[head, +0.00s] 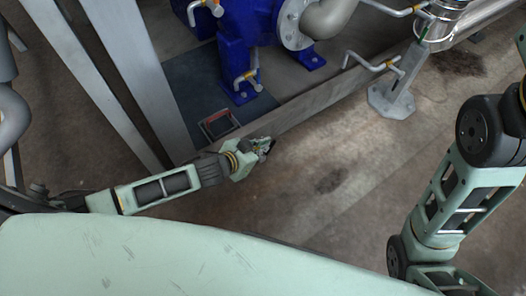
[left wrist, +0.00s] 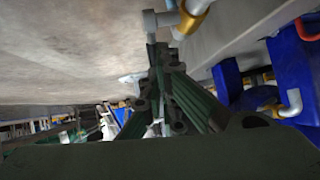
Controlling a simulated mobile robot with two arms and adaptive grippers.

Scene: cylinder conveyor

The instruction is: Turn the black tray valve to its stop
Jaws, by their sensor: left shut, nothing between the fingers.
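My left gripper (head: 264,147) is shut and empty, low beside the metal edge of the skid. Its dark fingers also show in the left wrist view (left wrist: 157,62), pointing up the picture. Just beyond the fingertips there, a grey pipe fitting with a brass collar (left wrist: 196,8) comes in at the top edge; it may be the tray valve. I cannot tell whether the fingers touch it. In the head view the gripper hides that spot, and no black handle can be made out. My right arm is at the right; its gripper is out of view.
A blue pump (head: 240,35) stands on the skid, with a dark plate (head: 195,85) and a small red-edged opening (head: 218,124) near the gripper. A long metal beam (head: 320,103) borders the skid. Open floor (head: 330,165) lies to the right of the gripper.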

